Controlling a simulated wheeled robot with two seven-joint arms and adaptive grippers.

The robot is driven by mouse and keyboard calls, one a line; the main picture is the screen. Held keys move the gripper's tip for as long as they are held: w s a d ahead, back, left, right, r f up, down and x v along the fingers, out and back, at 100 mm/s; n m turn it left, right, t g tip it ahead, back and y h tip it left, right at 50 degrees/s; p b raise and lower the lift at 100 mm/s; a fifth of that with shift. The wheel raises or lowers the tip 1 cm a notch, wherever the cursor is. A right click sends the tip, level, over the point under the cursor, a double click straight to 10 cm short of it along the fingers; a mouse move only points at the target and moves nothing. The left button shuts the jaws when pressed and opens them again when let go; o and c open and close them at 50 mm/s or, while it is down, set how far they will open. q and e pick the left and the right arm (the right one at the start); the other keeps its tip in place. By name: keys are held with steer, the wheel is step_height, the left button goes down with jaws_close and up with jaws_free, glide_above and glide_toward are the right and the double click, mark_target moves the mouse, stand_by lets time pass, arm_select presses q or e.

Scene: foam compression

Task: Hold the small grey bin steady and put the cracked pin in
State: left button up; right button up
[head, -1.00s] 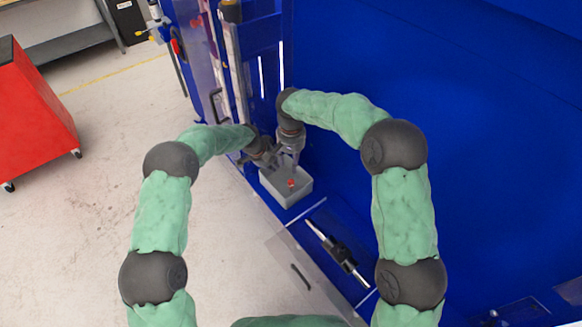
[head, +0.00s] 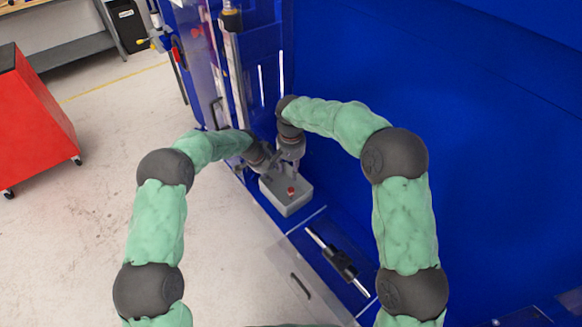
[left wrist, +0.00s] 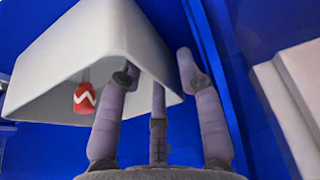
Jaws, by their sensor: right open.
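The small grey bin (head: 289,207) stands upright on the blue surface in the head view, and its pale walls fill the upper left of the left wrist view (left wrist: 85,45). The cracked pin (head: 291,190), red with a white zigzag in the left wrist view (left wrist: 84,97), is inside the bin. My left gripper (head: 264,166) is at the bin's far left corner. In the left wrist view its fingers (left wrist: 158,75) lie on either side of a bin wall and appear shut on it. My right gripper (head: 289,166) is open and empty just above the bin's far edge.
A black fixture with a metal rod (head: 340,262) lies in a blue recess nearer than the bin. Blue panels (head: 480,140) close off the right, and a clear panel (head: 302,283) stands at the near left. A red cabinet (head: 35,130) stands on the floor at far left.

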arm_select(q)
steer(key=v, duration=1)
steer(key=shift+r, duration=0.2)
